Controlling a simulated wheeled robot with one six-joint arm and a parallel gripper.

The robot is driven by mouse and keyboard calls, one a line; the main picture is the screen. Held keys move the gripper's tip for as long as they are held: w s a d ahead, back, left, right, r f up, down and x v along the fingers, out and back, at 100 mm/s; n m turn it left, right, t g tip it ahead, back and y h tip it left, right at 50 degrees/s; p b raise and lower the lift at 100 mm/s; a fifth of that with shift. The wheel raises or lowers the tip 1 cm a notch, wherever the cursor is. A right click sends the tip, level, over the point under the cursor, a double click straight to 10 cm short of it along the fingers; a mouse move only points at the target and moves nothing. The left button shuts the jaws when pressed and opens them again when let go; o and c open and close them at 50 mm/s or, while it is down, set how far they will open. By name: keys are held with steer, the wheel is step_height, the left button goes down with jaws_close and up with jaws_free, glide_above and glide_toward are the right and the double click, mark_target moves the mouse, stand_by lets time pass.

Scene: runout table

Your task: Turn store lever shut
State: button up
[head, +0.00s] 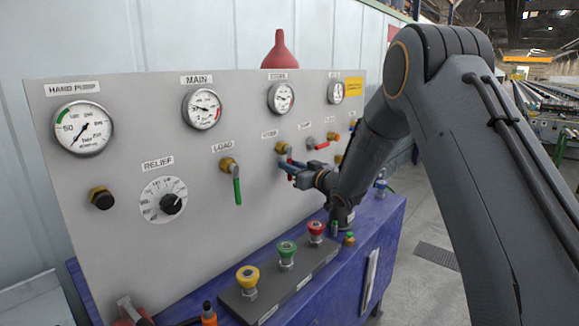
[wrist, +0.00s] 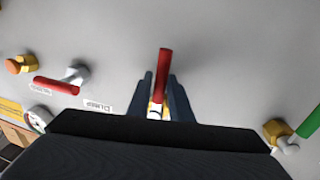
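The store lever (wrist: 164,65) is a red handle on a brass valve (head: 281,147) under the STORE label on the grey panel. It hangs down from its valve, roughly across the panel's row of valves. My gripper (head: 286,166) is at this lever, reaching in from the right. In the wrist view, my gripper's two blue-grey fingers (wrist: 161,90) stand on either side of the handle. A narrow gap shows on the left side, and the right finger looks close to or against it. In the head view the fingers hide most of the handle.
The dump lever (head: 320,146), red, lies sideways beside it. The green load lever (head: 237,190) hangs down on the other side. Gauges (head: 202,108) line the panel above.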

jaws_close()
steer(key=shift+b, duration=0.3)
steer(key=w+d+r+n+y+b, duration=0.1)
steer(key=n+b, duration=0.5)
steer(key=b, duration=0.2)
steer(key=w+d+r+n+y+b, duration=0.1)
steer(key=r+n+b, duration=0.1)
steer(key=n+b, duration=0.4)
steer(key=w+d+r+n+y+b, duration=0.1)
steer(key=w+n+b, duration=0.1)
steer(key=n+b, duration=0.4)
steer(key=shift+w+d+r+n+g+y+b, duration=0.15)
steer(key=shift+r+n+g+y+b, duration=0.2)
steer(key=shift+b, duration=1.6)
steer(key=shift+r+n+g+y+b, duration=0.25)
steer(key=shift+n+b, duration=0.35)
steer(key=shift+n, duration=0.25)
steer(key=shift+r, duration=0.1)
